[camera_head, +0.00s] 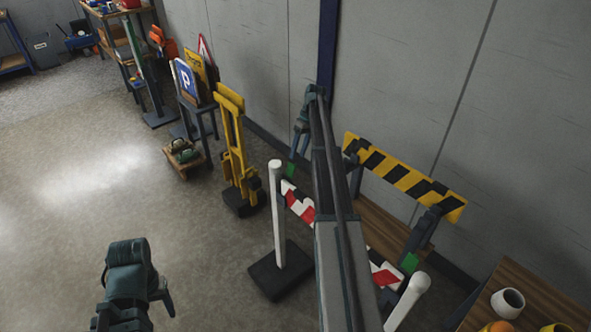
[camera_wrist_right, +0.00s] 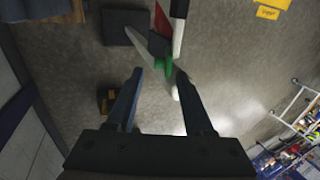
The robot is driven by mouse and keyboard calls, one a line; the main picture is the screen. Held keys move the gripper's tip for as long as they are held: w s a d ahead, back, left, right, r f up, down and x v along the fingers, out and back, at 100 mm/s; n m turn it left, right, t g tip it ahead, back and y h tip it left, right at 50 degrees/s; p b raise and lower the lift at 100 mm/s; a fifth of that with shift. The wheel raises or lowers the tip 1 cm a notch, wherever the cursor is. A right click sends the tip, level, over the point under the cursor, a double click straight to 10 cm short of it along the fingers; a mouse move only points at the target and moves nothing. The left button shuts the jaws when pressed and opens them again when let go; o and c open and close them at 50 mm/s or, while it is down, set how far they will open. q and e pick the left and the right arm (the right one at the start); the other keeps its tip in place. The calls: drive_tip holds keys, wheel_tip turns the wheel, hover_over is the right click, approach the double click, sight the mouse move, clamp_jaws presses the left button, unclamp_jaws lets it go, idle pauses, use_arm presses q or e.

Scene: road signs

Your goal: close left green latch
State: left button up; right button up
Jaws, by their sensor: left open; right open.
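The left green latch (camera_head: 291,170) is at the left end of the red-and-white board (camera_head: 298,203), near the left white post (camera_head: 277,205). My right arm reaches far out, and my right gripper (camera_head: 299,148) is open and empty just above and behind this latch. In the right wrist view the green latch (camera_wrist_right: 164,65) shows between and beyond the open fingertips, and I see no contact. I cannot tell the latch's exact position. The right green latch (camera_head: 410,262) is by the right white post (camera_head: 408,300). My left gripper (camera_head: 134,285) is open and empty at the lower left.
A yellow-and-black striped barrier (camera_head: 400,175) stands behind the board near the wall. A yellow stand (camera_head: 235,160) is left of the left post. A wooden table with a white cup (camera_head: 507,303) is at lower right. The left floor is clear.

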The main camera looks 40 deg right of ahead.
sight(292, 170)
drive_tip(key=b+x, duration=0.3)
drive_tip(key=x, duration=0.1)
drive_tip(key=shift+f, duration=0.3)
drive_tip(key=shift+a, duration=0.1)
drive_tip(key=shift+r, duration=0.1)
clamp_jaws()
